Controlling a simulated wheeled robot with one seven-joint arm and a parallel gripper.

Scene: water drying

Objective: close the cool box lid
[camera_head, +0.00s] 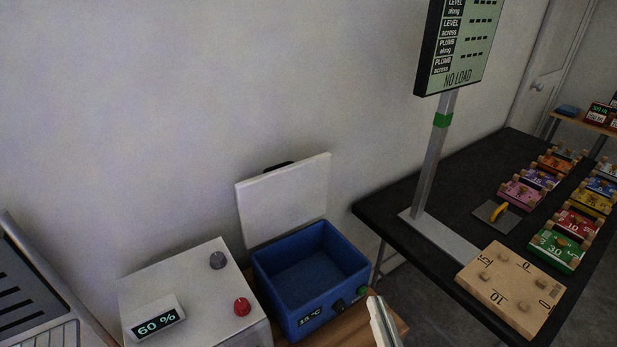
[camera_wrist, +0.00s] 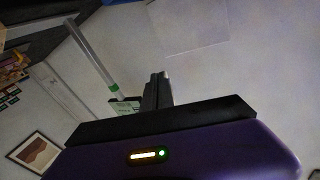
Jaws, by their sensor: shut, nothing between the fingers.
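The blue cool box (camera_head: 312,268) stands at the lower middle of the head view, open and empty inside. Its white lid (camera_head: 285,197) stands up at the back of the box, in front of the wall, with a dark handle on its top edge. The front of the box has a 15 °C display, a dark knob and a green button. My gripper (camera_wrist: 157,88) shows in the wrist view, with its dark fingers together and nothing between them. A faint pale panel (camera_wrist: 190,25) beyond the fingers may be the lid. I cannot make out the fingers in the head view.
A white unit (camera_head: 190,282) with a 60 % display and two knobs stands left of the box. A pale bar (camera_head: 383,322) rises at the bottom edge, right of the box. A dark table (camera_head: 395,205) at right bears a sign post, a wooden block and several coloured blocks.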

